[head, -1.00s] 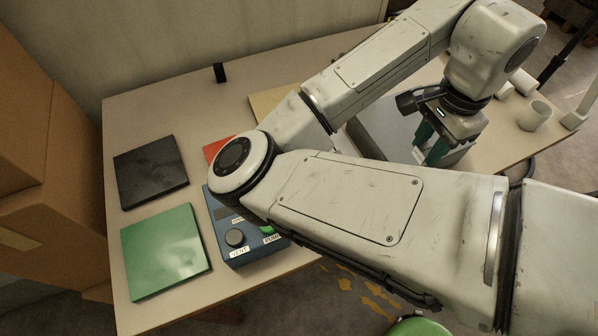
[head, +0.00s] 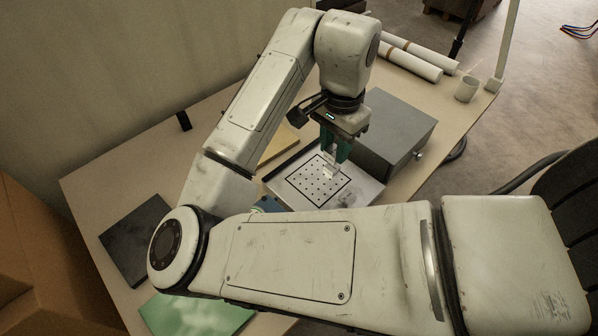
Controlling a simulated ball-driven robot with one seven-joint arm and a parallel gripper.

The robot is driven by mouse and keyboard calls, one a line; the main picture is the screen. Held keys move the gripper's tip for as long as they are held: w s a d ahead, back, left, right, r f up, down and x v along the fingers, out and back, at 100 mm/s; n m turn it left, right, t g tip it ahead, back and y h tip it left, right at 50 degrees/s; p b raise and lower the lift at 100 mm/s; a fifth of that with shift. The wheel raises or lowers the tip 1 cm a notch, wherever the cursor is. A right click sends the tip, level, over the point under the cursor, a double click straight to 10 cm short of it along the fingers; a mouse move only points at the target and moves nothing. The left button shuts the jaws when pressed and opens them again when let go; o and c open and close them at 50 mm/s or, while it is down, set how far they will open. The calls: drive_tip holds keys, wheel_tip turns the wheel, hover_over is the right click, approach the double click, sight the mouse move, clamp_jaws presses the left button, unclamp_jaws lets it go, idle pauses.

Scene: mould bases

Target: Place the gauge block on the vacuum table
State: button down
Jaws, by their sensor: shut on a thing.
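My gripper (head: 334,158) has green fingers and points down in the head view. It is shut on the gauge block (head: 331,169), a small shiny metal piece between and below the fingertips. The vacuum table (head: 364,192) is a silver plate with a black square outline around a grid of small holes. The gripper and block are over the upper right part of that outlined square. I cannot tell whether the block touches the plate. My arm covers the plate's near edge.
A grey box (head: 396,128) stands right behind the vacuum table. A black plate (head: 132,240) and a green plate (head: 195,314) lie at left. Rolled paper (head: 412,62) and a white cup (head: 466,89) are at the far right.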

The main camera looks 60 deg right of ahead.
hover_over(296, 181)
drive_tip(key=f, duration=0.6)
drive_tip(key=shift+s+d+f, duration=0.1)
drive_tip(key=shift+s+f, duration=0.15)
drive_tip(key=shift+f, duration=0.05)
drive_tip(key=f, duration=0.2)
drive_tip(key=f+p, duration=0.1)
drive_tip(key=shift+w, duration=0.25)
drive_tip(key=shift+f, duration=0.35)
drive_tip(key=shift+f, duration=0.1)
drive_tip(key=c, duration=0.8)
unclamp_jaws()
wheel_tip(296, 181, up, 12)
drive_tip(key=b, duration=0.1)
